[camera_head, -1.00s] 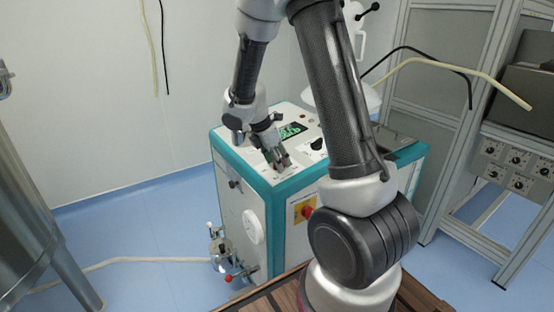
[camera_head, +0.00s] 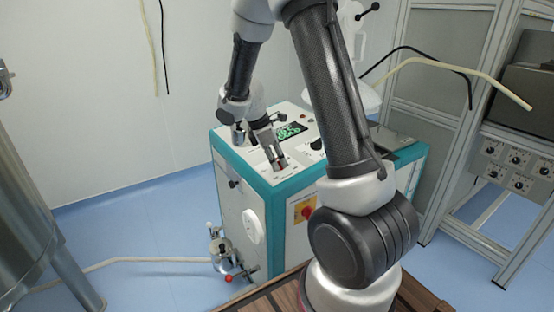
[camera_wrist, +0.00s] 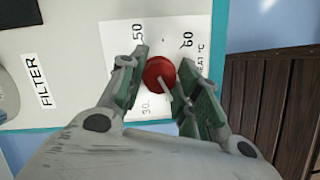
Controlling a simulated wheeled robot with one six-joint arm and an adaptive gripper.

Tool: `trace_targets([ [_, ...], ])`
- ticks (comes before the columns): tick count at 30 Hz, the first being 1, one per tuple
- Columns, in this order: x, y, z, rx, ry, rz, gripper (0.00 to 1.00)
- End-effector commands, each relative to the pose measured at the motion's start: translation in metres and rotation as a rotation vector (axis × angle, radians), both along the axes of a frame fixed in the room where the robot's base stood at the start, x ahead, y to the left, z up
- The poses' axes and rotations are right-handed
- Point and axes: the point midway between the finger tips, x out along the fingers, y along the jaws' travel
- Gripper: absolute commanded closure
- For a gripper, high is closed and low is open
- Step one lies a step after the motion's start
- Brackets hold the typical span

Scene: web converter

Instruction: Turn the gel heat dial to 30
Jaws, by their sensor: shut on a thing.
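The gel heat dial (camera_wrist: 158,74) is a round red knob on the machine's white top panel. In the wrist view it sits between the two fingers of my gripper (camera_wrist: 161,85), which is shut on it. A pale pointer line on the dial points down and to the right in that view. The printed numbers 50, 60 and 30 show around it, with part of a heat °C label at the right. In the head view my gripper (camera_head: 278,162) is down on the panel's front edge and hides the dial.
The machine (camera_head: 227,200) has a green display (camera_head: 290,131), a black knob (camera_head: 317,145) and a red button on yellow (camera_head: 308,212). A metal vessel (camera_head: 25,200) stands at far left.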

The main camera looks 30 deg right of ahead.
Motion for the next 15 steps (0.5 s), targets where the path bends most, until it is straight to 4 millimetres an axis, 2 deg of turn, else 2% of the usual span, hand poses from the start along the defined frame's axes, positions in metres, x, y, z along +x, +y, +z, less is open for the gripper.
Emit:
trace_targets([
  [15, 0.0024, -0.0007, 0.0006, 0.003, -0.080, -0.477, 0.91],
])
